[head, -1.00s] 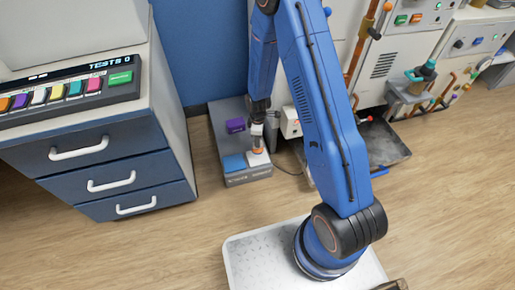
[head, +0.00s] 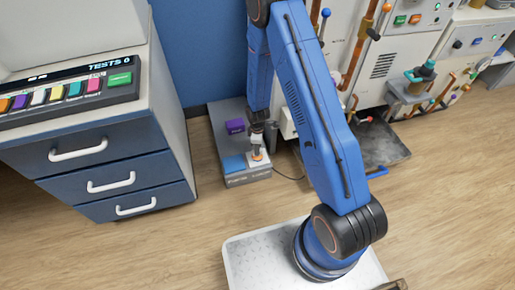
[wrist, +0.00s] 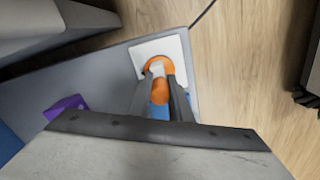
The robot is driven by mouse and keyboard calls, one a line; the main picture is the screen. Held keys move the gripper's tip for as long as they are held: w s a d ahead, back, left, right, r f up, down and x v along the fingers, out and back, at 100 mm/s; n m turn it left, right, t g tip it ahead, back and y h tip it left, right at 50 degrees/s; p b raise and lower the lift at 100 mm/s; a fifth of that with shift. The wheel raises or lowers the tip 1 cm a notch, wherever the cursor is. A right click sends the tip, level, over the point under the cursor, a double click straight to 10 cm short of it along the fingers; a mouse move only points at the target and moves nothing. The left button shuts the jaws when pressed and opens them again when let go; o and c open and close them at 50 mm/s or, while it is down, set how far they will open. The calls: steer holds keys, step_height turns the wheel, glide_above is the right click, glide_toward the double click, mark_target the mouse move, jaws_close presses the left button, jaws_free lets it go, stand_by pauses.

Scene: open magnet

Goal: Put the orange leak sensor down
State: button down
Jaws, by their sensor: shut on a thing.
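The orange leak sensor (head: 257,156) is over the white pad at the front right of the grey platform. In the wrist view the sensor (wrist: 158,66) shows a round orange head and a pale part between the fingers, inside the outline of the white square pad (wrist: 177,50). My gripper (wrist: 160,84) is shut on the sensor; in the head view my gripper (head: 257,141) points down above the pad. I cannot tell whether the sensor touches the pad.
The grey platform (head: 220,140) stands on the wood floor and also carries a purple block (head: 235,126) and a blue pad (head: 234,163). A drawer cabinet (head: 118,180) stands to the left. A dark tray (head: 382,148) and piped machines are to the right.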

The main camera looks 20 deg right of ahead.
steer(key=c, duration=1.6)
jaws_free()
step_height(320, 180, up, 28)
steer(key=s+d+m+t, duration=0.1)
steer(key=s+d+m, duration=0.1)
steer(key=s+m, duration=0.1)
steer(key=s+d+r+m+t, duration=0.1)
steer(key=s+r+m, duration=0.1)
steer(key=s+r, duration=0.35)
steer(key=s+d+r+m, duration=0.1)
steer(key=s+r+m, duration=0.1)
steer(key=r, duration=0.6)
steer(key=s+d+r+m+t, duration=0.1)
steer(key=s+r+m, duration=0.1)
steer(key=s+r, duration=0.2)
steer(key=s+d+r+m+t, duration=0.1)
steer(key=s+r, duration=0.3)
steer(key=s, duration=0.7)
steer(key=s+d+r+m, duration=0.1)
steer(key=s+r+m, duration=0.2)
steer(key=s+r, duration=0.2)
steer(key=shift+s+m+t, duration=0.3)
steer(key=shift+s+t, duration=0.1)
steer(key=shift+s, duration=1.05)
